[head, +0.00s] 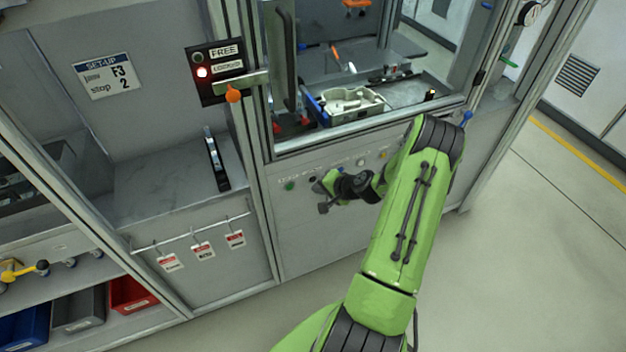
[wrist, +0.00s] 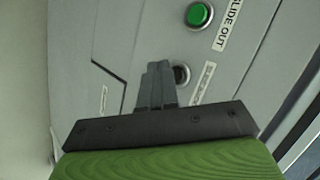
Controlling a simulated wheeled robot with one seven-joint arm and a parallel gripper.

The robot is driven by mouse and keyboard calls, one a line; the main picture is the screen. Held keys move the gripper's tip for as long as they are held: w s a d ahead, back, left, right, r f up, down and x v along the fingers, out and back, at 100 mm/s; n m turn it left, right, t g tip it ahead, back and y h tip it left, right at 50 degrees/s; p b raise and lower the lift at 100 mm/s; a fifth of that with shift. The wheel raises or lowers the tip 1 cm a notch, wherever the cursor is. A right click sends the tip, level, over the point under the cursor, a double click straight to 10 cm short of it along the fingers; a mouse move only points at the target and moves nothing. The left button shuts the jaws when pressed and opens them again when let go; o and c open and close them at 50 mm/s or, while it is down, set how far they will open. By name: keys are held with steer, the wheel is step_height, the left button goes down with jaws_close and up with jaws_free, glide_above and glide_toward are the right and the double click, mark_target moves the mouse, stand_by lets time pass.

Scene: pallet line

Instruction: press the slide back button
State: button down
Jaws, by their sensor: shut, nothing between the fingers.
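A black round button (wrist: 182,74) sits on the grey panel, with a label beside it too slanted and partly covered to read clearly. In the wrist view my gripper (wrist: 158,68) is shut and empty, its fingertips just left of this button and overlapping its edge. I cannot tell whether they touch it. A green button (wrist: 199,15) labelled SLIDE OUT lies above it. In the head view the black button (head: 312,180) and green button (head: 290,186) show on the panel under the window, with my gripper (head: 318,187) close in front.
More buttons (head: 360,162) run to the right along the panel. Above it, the cell window shows a pale housing (head: 352,103) on a fixture. Floor to the right is clear.

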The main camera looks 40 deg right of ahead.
stand_by(0.6)
steer(key=shift+w+d, duration=0.1)
steer(key=shift+w, duration=0.35)
steer(key=shift+w+d, duration=0.15)
steer(key=shift+w, duration=0.25)
stand_by(0.6)
steer(key=shift+b, duration=0.3)
steer(key=shift+s+a, duration=0.25)
steer(key=shift+s, duration=0.55)
steer(key=s, duration=0.2)
steer(key=s+a+b, duration=0.1)
steer(key=s, duration=0.1)
steer(key=shift+s+a, duration=0.2)
steer(key=shift+s, duration=0.2)
